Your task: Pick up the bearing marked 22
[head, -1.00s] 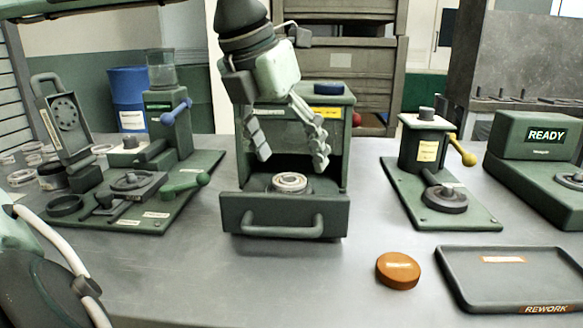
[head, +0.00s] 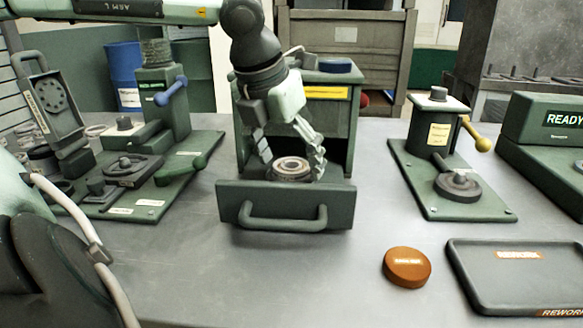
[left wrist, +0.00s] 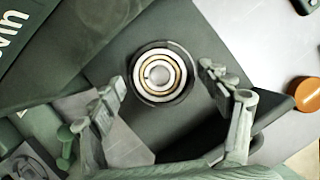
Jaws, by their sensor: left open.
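The bearing (head: 291,168) is a metal ring lying in the open drawer (head: 285,204) of the green cabinet. In the left wrist view the bearing (left wrist: 160,75) shows concentric steel and brass-coloured rings inside a dark round holder. No number 22 can be read on it. My left gripper (head: 291,166) points down over the drawer with its fingers apart on either side of the bearing. In the left wrist view the open fingers (left wrist: 177,92) lie to the left and right of the bearing, and nothing is between them but the view of it. My right gripper is not seen.
An orange puck (head: 407,267) and the black rework tray (head: 470,284) lie front right. A green fixture with a yellow-knobbed lever (head: 482,144) stands right of the cabinet. A green station with a blue lever (head: 172,91) stands left.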

